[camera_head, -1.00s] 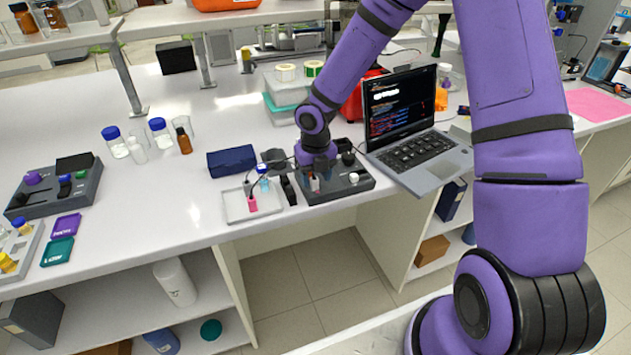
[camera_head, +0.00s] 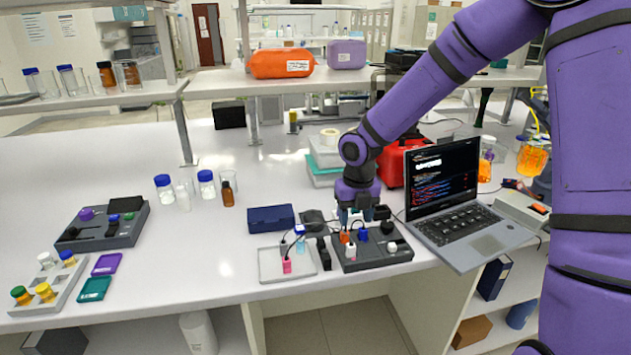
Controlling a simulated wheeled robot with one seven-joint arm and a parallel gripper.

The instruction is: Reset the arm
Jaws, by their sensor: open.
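My purple arm reaches in from the upper right. My gripper (camera_head: 354,222) points down above the dark rig block (camera_head: 385,257) at the bench's front edge. Its fingers are small in this view and stand apart, with an orange-topped piece near them. I cannot tell whether they touch it. A blue-topped piece (camera_head: 363,234) and a white knob (camera_head: 392,247) sit on the block. Left of it is a light tray (camera_head: 268,264) with a pink-based vial (camera_head: 287,265) and a blue-capped vial (camera_head: 300,243).
An open laptop (camera_head: 455,220) stands close right of the block. A dark blue case (camera_head: 271,218) lies behind the tray. Capped bottles (camera_head: 207,188) stand further left. A second dark block (camera_head: 103,223) and a rack (camera_head: 48,285) are at far left.

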